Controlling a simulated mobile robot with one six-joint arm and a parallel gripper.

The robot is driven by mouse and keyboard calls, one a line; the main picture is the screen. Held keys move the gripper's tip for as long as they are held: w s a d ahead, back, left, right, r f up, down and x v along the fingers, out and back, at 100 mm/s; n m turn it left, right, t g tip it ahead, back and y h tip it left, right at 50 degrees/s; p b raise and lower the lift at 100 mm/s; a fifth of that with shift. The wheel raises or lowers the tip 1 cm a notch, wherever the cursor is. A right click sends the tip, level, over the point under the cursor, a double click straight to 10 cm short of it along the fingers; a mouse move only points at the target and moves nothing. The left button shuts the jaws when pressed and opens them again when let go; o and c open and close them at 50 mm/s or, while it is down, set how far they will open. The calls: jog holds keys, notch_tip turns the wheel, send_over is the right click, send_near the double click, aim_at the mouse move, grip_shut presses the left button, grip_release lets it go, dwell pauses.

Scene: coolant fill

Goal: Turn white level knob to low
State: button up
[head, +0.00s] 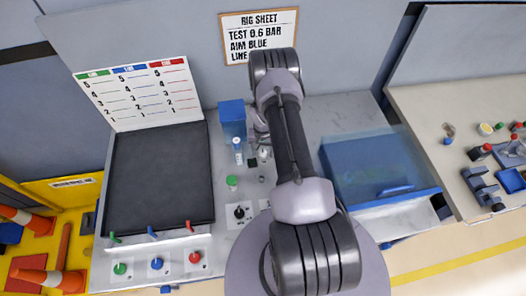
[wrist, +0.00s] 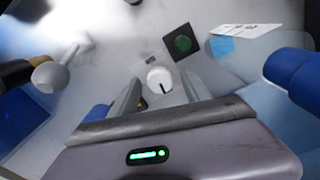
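The white level knob (wrist: 160,79) shows in the wrist view as a small round white knob with a dark pointer line on it. My gripper (wrist: 159,88) is open, with one grey finger to the left of the knob and one to the right. I cannot tell whether the fingers touch it. The head view does not show the knob or my fingers clearly, since my arm covers that part of the bench. The level markings around the knob are not readable.
In the wrist view a green button on a black square (wrist: 182,43) lies just beyond the knob, and a ball-ended grey part (wrist: 50,75) is at left. In the head view a black knob (head: 239,212), blue box (head: 232,118) and blue-fronted case (head: 375,172) flank my arm.

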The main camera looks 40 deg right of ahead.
notch_tip(320, 180, up, 18)
jog(key=shift+f, duration=0.25)
dwell(0.4)
